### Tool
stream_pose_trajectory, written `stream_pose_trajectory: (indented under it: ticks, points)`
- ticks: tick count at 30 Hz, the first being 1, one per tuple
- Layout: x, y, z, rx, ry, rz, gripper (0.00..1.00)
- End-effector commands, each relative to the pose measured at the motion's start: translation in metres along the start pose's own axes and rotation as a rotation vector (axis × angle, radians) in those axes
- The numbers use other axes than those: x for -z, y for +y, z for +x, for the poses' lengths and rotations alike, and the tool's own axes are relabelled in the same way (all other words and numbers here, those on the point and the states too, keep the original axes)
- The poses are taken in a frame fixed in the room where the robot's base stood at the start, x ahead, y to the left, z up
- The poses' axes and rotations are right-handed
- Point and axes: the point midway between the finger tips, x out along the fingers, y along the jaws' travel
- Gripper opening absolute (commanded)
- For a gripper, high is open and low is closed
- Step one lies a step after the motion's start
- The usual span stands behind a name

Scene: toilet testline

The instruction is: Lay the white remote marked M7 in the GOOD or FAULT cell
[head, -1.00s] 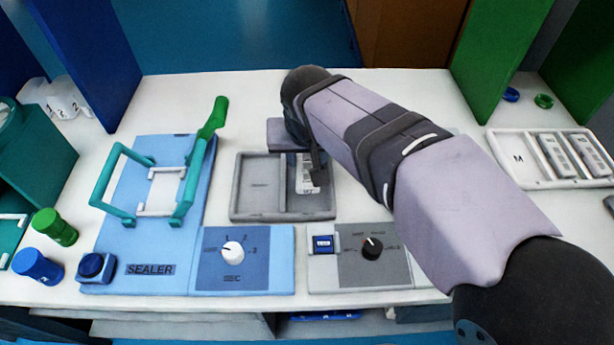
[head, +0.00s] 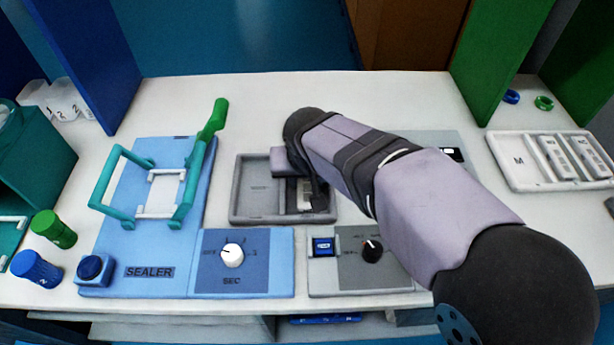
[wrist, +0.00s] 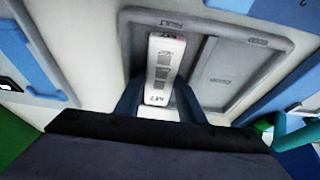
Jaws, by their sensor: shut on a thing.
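The white remote (wrist: 165,62) with grey buttons is between the two fingers of my gripper (wrist: 158,100), which is shut on it. Small dark marks on the remote are too blurred to read surely. The grey two-cell tray (head: 240,213) stands mid-table. In the head view the remote (head: 306,196) is at the tray's right cell, partly hidden by my gripper (head: 303,180). In the wrist view it lies along that cell, low; I cannot tell whether it touches the floor. The other cell (head: 258,190) is empty with a blurred label.
The blue sealer (head: 150,240) with its teal frame stands left of the tray. Knob panels (head: 245,262) (head: 360,262) lie in front. A white M rack (head: 515,170) with several remotes is at right. Green and blue upright panels stand behind.

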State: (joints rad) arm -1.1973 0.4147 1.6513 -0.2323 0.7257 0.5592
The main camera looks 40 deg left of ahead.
Motion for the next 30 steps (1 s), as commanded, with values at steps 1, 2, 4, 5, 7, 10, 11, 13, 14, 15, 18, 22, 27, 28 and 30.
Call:
stream_pose_trajectory:
  ticks: [1,2,4,5,7,10,11,13,14,15,18,22,27,28,30]
  points:
    - [0.0,0.0,0.0,0.0,0.001,0.0,0.07]
    - [0.0,0.0,0.0,0.0,0.001,0.0,0.07]
    - [0.0,0.0,0.002,0.0,0.001,0.0,0.07]
    - [-0.001,0.0,0.003,0.0,0.001,0.0,0.07]
    - [-0.001,0.0,0.003,0.0,0.0,0.0,0.4]
    - [-0.001,0.0,0.003,0.0,0.0,0.0,0.43]
    - [-0.001,0.0,0.003,0.0,0.0,0.0,0.43]
    - [-0.001,0.0,0.003,0.0,0.0,0.0,0.43]
    - [-0.001,0.0,0.003,0.0,0.0,0.0,0.43]
    - [-0.001,0.0,0.003,0.0,0.0,0.0,0.43]
    - [0.0,0.0,0.001,0.0,0.0,0.0,0.43]
    - [0.001,0.0,-0.006,0.0,0.001,0.0,0.43]
    - [0.002,-0.001,-0.029,0.002,0.005,-0.001,0.43]
    - [0.001,-0.001,-0.034,0.002,0.005,-0.001,0.43]
    - [0.002,-0.001,-0.047,0.002,0.006,0.0,0.43]
